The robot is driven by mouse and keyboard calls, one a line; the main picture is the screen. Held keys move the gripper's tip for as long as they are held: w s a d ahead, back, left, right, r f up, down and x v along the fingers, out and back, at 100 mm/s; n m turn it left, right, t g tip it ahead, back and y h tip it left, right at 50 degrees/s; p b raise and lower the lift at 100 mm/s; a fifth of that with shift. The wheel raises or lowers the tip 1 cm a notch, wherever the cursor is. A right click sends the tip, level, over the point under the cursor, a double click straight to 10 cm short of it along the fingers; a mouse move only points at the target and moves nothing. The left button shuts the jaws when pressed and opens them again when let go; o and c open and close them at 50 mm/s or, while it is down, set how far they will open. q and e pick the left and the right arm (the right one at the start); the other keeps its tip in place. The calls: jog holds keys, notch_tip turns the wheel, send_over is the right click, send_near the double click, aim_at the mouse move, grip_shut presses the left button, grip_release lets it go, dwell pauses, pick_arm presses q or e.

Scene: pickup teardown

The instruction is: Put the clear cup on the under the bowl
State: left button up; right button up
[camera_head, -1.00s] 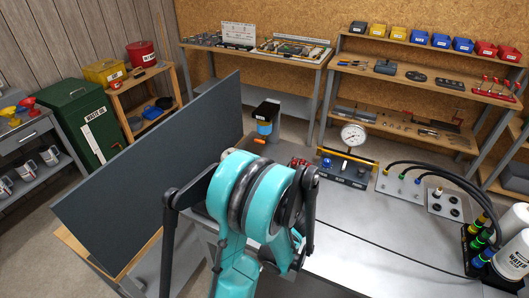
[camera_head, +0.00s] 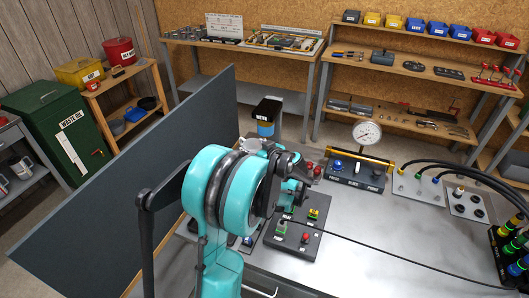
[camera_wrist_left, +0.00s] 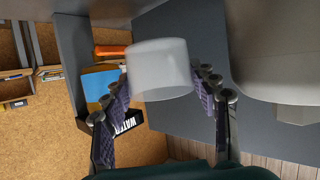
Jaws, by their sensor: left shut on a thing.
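In the left wrist view my left gripper (camera_wrist_left: 162,78) is shut on the clear cup (camera_wrist_left: 158,62), a frosted translucent cylinder between its purple-padded fingers. In that view the blue bowl (camera_wrist_left: 97,88) is partly hidden behind the left finger, with its black top labelled WATER (camera_wrist_left: 118,123) and an orange part (camera_wrist_left: 111,50) at its other end. The cup overlaps them in the picture; I cannot tell the gap. My right gripper is not in view.
A dark upright panel (camera_head: 120,170) stands left of the metal bench (camera_head: 390,235). A button box (camera_head: 292,240), a gauge (camera_head: 367,133) with a control panel, and black hoses (camera_head: 465,165) crowd the bench. A thin cable crosses it.

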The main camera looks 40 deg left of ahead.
pick_arm(q)
notch_tip(320, 180, down, 10)
jog(key=b, duration=0.3)
jog(key=shift+w+a+f, duration=0.1)
jog(key=shift+f, duration=0.05)
jog(key=w, duration=0.2)
jog(key=w+a+b, duration=0.1)
jog(key=w, duration=0.2)
jog(key=w+a, duration=0.1)
jog(key=w, duration=0.2)
jog(key=shift+a+r+b, duration=0.25)
jog(key=shift+b, duration=0.05)
jog(key=shift+w+a, duration=0.3)
jog(key=shift+w, duration=0.5)
jog(key=w, duration=0.1)
jog(key=w+b, duration=0.1)
jog(key=shift+w+a, duration=0.4)
jog(key=shift+f+b, duration=0.55)
jog(key=shift+f, duration=0.1)
jog(key=shift+r, duration=0.15)
jog(key=o, duration=1.2)
jog(key=shift+o, duration=0.2)
